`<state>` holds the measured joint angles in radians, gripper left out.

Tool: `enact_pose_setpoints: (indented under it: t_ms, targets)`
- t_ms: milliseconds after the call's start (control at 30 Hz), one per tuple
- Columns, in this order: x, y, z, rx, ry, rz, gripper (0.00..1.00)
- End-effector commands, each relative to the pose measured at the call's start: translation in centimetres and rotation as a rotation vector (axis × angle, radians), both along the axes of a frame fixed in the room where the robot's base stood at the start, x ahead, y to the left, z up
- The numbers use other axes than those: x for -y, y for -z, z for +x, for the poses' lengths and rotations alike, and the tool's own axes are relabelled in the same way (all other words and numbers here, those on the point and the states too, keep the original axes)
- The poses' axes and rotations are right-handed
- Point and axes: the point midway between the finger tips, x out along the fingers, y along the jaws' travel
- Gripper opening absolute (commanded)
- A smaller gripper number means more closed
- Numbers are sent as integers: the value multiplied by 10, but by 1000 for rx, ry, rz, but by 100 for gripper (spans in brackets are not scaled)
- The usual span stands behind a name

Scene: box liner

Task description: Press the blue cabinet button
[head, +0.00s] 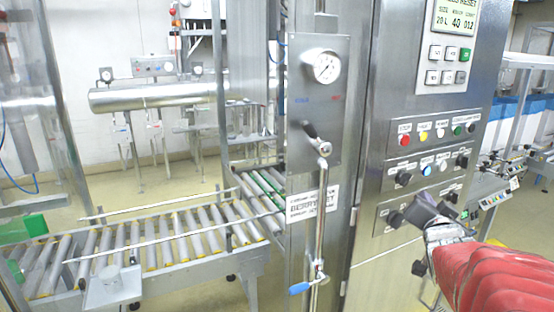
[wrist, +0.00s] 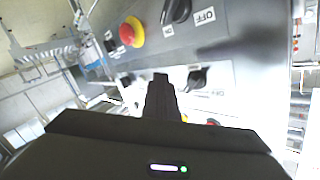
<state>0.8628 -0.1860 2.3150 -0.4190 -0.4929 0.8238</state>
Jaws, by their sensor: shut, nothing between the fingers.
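The blue button (head: 426,170) is a small light-blue round button on the steel cabinet front (head: 400,100), in the middle row of controls, between a black knob (head: 403,178) and a white button (head: 442,164). My gripper (head: 424,206) is shut and empty, just below the blue button in the head view. I cannot tell how far its tips are from the panel. In the wrist view my gripper (wrist: 161,78) points at the panel, and I cannot make out the blue button there.
Above are red (head: 405,140), yellow (head: 423,135), white and green buttons. A red-yellow emergency stop (wrist: 131,32) and black rotary switches (wrist: 197,78) show close by in the wrist view. A steel post with a gauge (head: 326,68) and a roller conveyor (head: 170,237) stand left.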

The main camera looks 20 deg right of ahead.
Motion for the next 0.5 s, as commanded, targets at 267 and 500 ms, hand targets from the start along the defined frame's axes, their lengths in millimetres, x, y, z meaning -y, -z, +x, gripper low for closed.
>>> enact_pose_setpoints:
  t_ms: [267, 500]
  targets:
    - [75, -17, -41, 234, 34, -15, 0]
    - [89, -23, -54, 301, 24, -19, 0]
